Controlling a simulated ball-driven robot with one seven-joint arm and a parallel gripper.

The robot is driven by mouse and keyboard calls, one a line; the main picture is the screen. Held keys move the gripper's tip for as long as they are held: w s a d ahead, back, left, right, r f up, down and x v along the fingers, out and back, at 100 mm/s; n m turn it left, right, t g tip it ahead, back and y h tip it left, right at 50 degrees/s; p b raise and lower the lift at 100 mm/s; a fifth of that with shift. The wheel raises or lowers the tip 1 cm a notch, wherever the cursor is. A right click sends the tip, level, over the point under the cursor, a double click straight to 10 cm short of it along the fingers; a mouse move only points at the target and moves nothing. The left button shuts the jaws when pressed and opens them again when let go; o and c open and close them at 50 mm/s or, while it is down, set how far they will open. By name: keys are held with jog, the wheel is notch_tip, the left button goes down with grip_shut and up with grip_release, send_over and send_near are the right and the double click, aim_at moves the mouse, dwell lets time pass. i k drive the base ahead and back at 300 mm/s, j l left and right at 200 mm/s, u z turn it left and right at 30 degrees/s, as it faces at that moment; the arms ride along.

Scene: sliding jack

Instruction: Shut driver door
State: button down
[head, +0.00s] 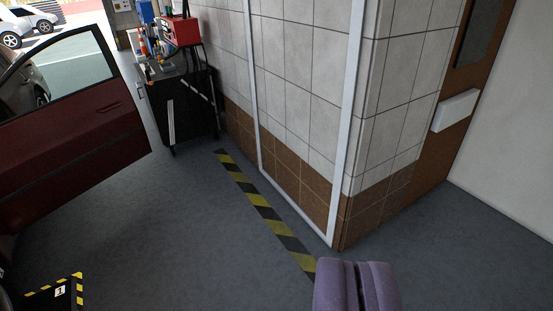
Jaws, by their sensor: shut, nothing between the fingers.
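The car's dark red door (75,150) stands open at the left of the view, with its window frame rising above it. Its free edge points toward the middle of the picture. The car body it hangs from is cut off at the left. My gripper (358,275), with purple fingers, is at the bottom right of centre. Its two fingers are shut together and hold nothing. It is well to the right of the door and nearer to me, touching nothing.
A tiled wall corner (345,150) with a white frame stands right of centre. A black tool cart (185,110) with a red box (182,31) stands behind the door. Yellow-black floor tape (262,208) runs along the wall. Grey floor (170,235) between door and gripper is clear.

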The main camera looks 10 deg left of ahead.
aim_at(52, 153)
jog(key=i+j+u, duration=0.2)
jog(key=i+u, duration=0.15)
jog(key=i, duration=0.25)
jog(key=i+u, duration=0.3)
jog(key=i, duration=0.3)
jog(key=i+l+u, duration=0.1)
jog(key=i+u, duration=0.25)
jog(key=i, duration=0.25)
jog(key=i+l+u, duration=0.3)
jog(key=i, duration=0.3)
jog(key=i+u, duration=0.1)
jog(key=i, duration=0.5)
jog(key=i+u, duration=0.1)
jog(key=i, duration=0.5)
jog(key=i+l+u, duration=0.15)
jog(key=i, duration=0.4)
jog(key=i+l+u, duration=0.1)
jog(key=i, duration=0.5)
jog(key=i+l+u, duration=0.1)
jog(key=i+u, duration=0.25)
jog(key=i+l+u, duration=0.3)
jog(key=i, duration=0.3)
